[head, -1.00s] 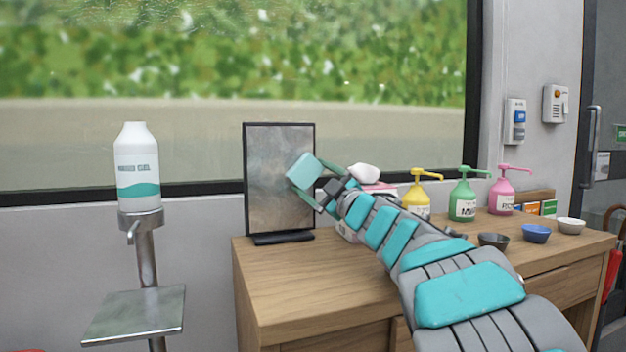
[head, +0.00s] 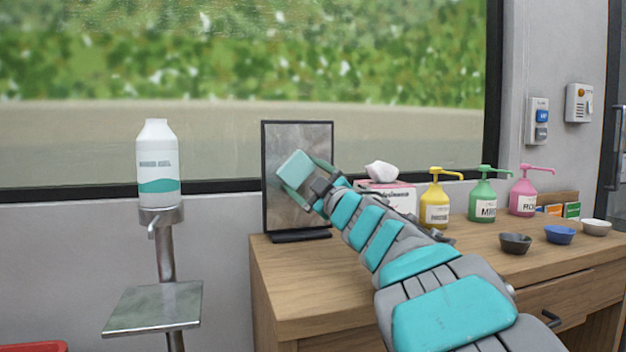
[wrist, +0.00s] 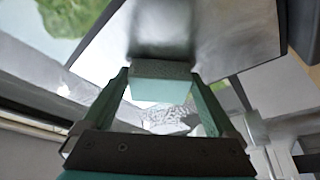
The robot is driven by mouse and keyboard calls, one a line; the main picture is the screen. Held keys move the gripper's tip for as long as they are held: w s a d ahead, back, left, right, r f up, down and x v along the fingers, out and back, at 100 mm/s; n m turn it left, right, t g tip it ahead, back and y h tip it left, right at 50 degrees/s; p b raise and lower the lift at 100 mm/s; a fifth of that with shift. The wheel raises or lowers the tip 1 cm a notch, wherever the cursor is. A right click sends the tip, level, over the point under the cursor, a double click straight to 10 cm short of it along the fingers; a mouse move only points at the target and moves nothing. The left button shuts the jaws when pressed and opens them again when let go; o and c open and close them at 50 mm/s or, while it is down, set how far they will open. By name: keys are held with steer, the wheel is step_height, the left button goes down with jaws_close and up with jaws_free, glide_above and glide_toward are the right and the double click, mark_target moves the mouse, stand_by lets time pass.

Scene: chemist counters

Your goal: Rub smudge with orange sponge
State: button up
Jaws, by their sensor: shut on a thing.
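A pale teal sponge block (head: 295,168) is held in my gripper (head: 303,181); I see no orange sponge. In the wrist view the sponge (wrist: 164,88) sits between the two green fingers, which are shut on it. It is in front of a black-framed upright mirror (head: 282,138) at the left end of the wooden counter. The mirror (wrist: 235,35) looks cloudy grey, and a dark blurred patch (wrist: 163,25) shows beyond the sponge. I cannot tell whether that patch is smudge or reflection, nor whether the sponge touches the glass.
A tissue box (head: 400,197), yellow (head: 437,203), green (head: 482,200) and pink (head: 522,197) pump bottles and small bowls (head: 515,243) stand to the right on the counter (head: 310,285). A gel bottle on a metal stand (head: 160,215) is at left. A window is behind.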

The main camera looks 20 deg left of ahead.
mark_target(285, 174)
steer(key=shift+s+a+f, duration=0.1)
steer(key=shift+s+a, duration=0.35)
steer(key=shift+a, duration=0.25)
steer(key=shift+s+a+f, duration=0.1)
steer(key=shift+s+a, duration=0.3)
steer(key=shift+a, duration=0.3)
steer(key=shift+s+a+r, duration=0.15)
steer(key=shift+s+a, duration=0.15)
steer(key=shift+a, duration=0.15)
steer(key=shift+r, duration=0.35)
steer(key=shift+w+d+p, duration=0.6)
steer(key=shift+d+p, duration=0.1)
steer(key=shift+d, duration=0.2)
steer(key=w+d, duration=0.4)
steer(key=d, duration=0.3)
steer(key=shift+w, duration=0.2)
steer(key=shift+f, duration=0.1)
steer(key=shift+s+a+b, duration=0.3)
steer(key=shift+s+a, duration=0.6)
steer(key=shift+a, duration=0.5)
steer(key=shift+s+a+b, duration=0.3)
steer(key=shift+s+a, duration=0.65)
steer(key=shift+a, duration=0.5)
steer(key=shift+s+a+b, duration=0.3)
steer(key=shift+s+a, duration=0.6)
steer(key=shift+a, duration=0.5)
